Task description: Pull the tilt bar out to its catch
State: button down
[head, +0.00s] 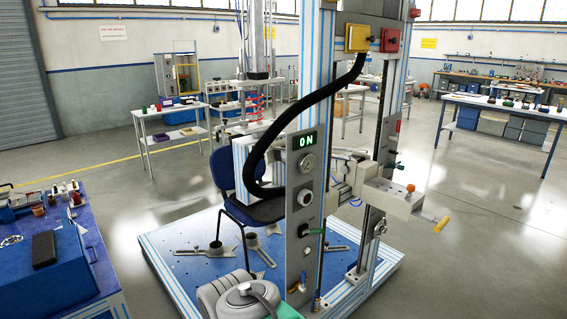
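A chair test rig stands in the middle of the head view, with a blue chair (226,172) on its blue base plate (172,243). A short bar with a yellow grip (441,222) sticks out to the right from a grey block (388,197) on the rig's right side. It may be the tilt bar, but I cannot tell for sure. No catch can be made out. Part of my own arm shows at the bottom edge, in front of the rig. My gripper's fingers are not in view.
A black hose (290,118) arches above the chair. A blue workbench (95,270) stands at left. The floor right of the rig is clear.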

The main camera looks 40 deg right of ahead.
aim_at(425, 217)
jog(key=z, duration=2.3)
jog(key=i, duration=0.55)
jog(key=u, duration=1.7)
